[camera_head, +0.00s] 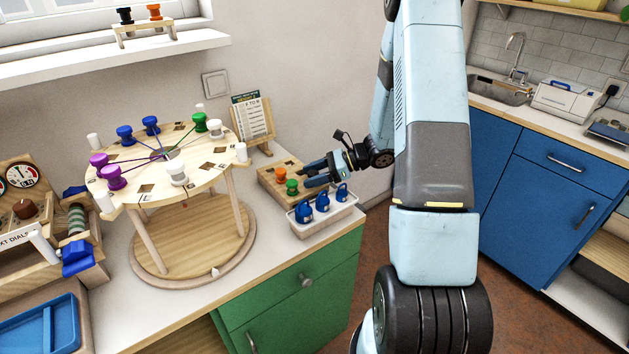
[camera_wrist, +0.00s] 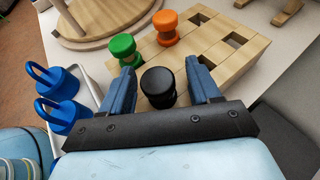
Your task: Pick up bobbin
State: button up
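In the wrist view a black bobbin (camera_wrist: 158,82) stands at the near end of a wooden block (camera_wrist: 195,48) with square holes. My gripper (camera_wrist: 160,66) is open, with one blue finger on each side of the black bobbin and a gap visible at the right. A green bobbin (camera_wrist: 124,46) and an orange bobbin (camera_wrist: 165,27) stand farther along the block. In the head view my gripper (camera_head: 305,176) reaches over the block (camera_head: 268,183) from the right, beside the green bobbin (camera_head: 292,187) and orange bobbin (camera_head: 280,173). The black bobbin is not clearly visible there.
A white tray (camera_head: 318,226) of blue ringed weights (camera_head: 322,203) stands in front of the block. A round wooden stand (camera_head: 150,160) with blue, purple, green and white bobbins is at the left. A card easel (camera_head: 255,125) stands behind. The counter's right edge lies close by.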

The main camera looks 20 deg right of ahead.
jog(key=c, duration=0.9)
jog(key=shift+r, duration=0.15)
jog(key=shift+c, duration=0.2)
